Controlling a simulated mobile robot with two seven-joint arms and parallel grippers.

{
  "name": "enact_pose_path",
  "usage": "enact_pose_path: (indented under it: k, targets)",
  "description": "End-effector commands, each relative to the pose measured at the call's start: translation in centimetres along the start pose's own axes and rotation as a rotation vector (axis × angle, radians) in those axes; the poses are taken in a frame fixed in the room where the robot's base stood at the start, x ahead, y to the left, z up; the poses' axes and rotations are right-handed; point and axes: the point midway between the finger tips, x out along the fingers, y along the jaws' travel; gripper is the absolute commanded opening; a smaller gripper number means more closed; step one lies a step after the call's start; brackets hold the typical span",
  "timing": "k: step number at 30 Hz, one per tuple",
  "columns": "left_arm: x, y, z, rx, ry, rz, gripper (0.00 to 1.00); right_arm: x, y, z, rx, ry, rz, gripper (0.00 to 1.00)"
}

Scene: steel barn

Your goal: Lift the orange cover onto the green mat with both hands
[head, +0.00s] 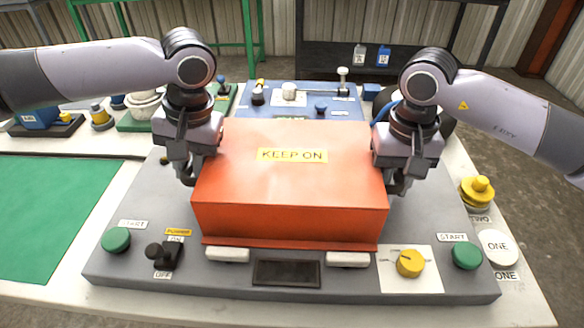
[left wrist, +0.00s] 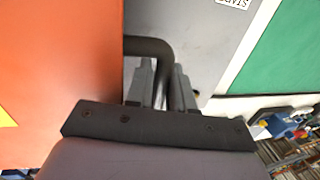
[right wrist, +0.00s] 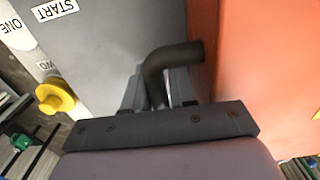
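The orange cover (head: 290,190), a box with a yellow "KEEP ON" label, sits level over the middle of the grey console. A dark bent handle sticks out on each side of it. The left handle (left wrist: 150,46) shows in the left wrist view, the right handle (right wrist: 178,55) in the right wrist view. My left gripper (head: 190,175) is at the cover's left side, its fingers closed around the left handle. My right gripper (head: 396,182) is at the right side, its fingers closed around the right handle. The green mat (head: 50,210) lies flat and empty at the left.
The grey console (head: 210,280) carries green buttons (head: 116,239), a black switch (head: 163,254) and a yellow knob (head: 410,263) in front of the cover. A blue panel (head: 325,100) with small controls is behind. A yellow button (head: 478,190) stands at the right.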

Motion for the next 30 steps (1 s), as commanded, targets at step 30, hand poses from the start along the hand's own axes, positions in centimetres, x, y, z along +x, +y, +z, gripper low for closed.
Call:
enact_pose_path:
  k: [30]
  targets:
    - [-0.08,0.02,0.0,0.0,0.0,0.0,0.0,-0.11,0.03,-0.07,0.006,0.001,-0.001,0.0]
